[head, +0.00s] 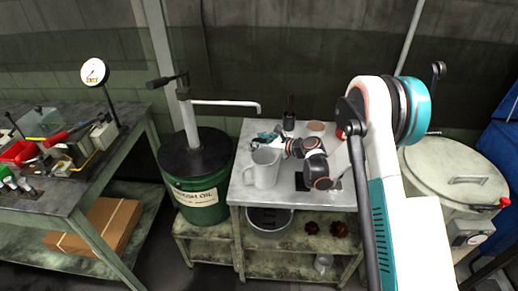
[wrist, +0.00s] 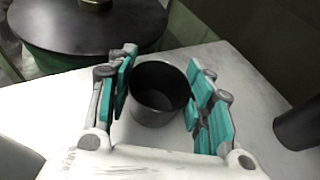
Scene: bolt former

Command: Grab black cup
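In the wrist view a dark cup (wrist: 157,104) with a black inside and a greyish lower wall stands upright on the pale table top. My gripper (wrist: 160,92) is open, with its teal-padded fingers on either side of the cup. The left finger is very close to the cup's rim; a gap shows at the right finger. In the head view my gripper (head: 268,139) is low over the table, behind a white pitcher (head: 262,168). I cannot make out the cup between the fingers there.
The metal table (head: 285,200) also holds a dark cylinder (head: 289,122) and a brown round item (head: 316,127) at the back. The dark cylinder shows right of my gripper in the wrist view (wrist: 298,126). A green oil drum (head: 197,195) stands left, a pale drum (head: 455,175) right.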

